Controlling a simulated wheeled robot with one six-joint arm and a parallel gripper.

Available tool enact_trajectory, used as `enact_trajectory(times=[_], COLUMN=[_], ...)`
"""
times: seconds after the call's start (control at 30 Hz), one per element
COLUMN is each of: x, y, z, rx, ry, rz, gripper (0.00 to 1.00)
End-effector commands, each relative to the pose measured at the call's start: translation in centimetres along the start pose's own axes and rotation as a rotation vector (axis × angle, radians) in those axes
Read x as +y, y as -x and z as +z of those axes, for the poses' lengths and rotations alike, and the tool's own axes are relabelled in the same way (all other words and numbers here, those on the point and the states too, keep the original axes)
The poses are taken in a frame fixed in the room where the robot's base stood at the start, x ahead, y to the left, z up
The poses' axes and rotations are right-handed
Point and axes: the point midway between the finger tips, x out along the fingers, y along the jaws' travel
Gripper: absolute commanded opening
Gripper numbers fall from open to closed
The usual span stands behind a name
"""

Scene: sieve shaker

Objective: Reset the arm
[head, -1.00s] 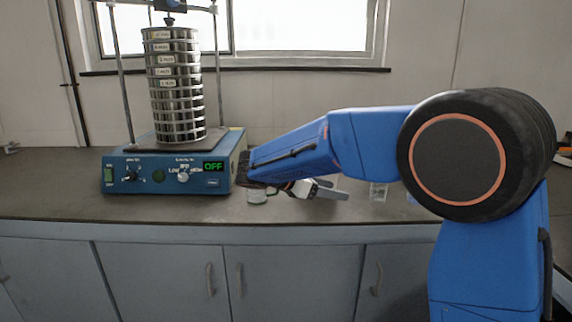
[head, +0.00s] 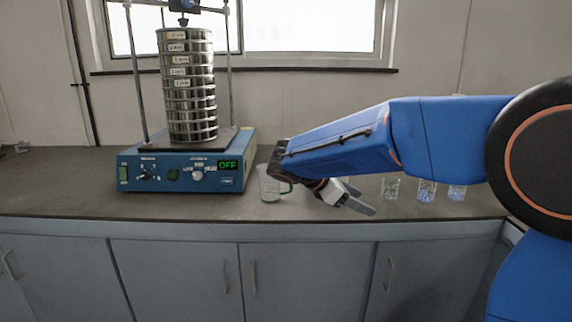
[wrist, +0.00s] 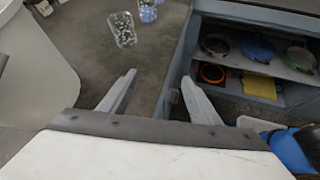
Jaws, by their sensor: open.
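My gripper (head: 354,200) is out over the front part of the bench at the end of my blue arm, to the right of the sieve shaker. In the wrist view my gripper (wrist: 160,88) has its two fingers spread apart with nothing between them. The sieve shaker (head: 180,173) has a blue base with a green OFF display. A tall stack of metal sieves (head: 188,90) stands upright on it under the clamp. My gripper touches none of these.
Several small glasses with contents, one here (head: 390,187), stand on the bench (head: 60,190) to the right. In the wrist view an open shelf (wrist: 255,65) holds dishes and a yellow item.

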Motion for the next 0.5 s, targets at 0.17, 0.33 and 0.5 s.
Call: enact_trajectory(times=[0.17,0.33,0.5], x=[-4.7,-10.2,-15.6], y=[-2.1,-3.9,-5.1], z=[1.8,2.7,2.9], rx=[0.107,0.232,0.349], ry=[-0.159,-0.362,-0.576], rz=[-0.053,-0.122,-0.195], gripper=[0.57,0.57,0.57])
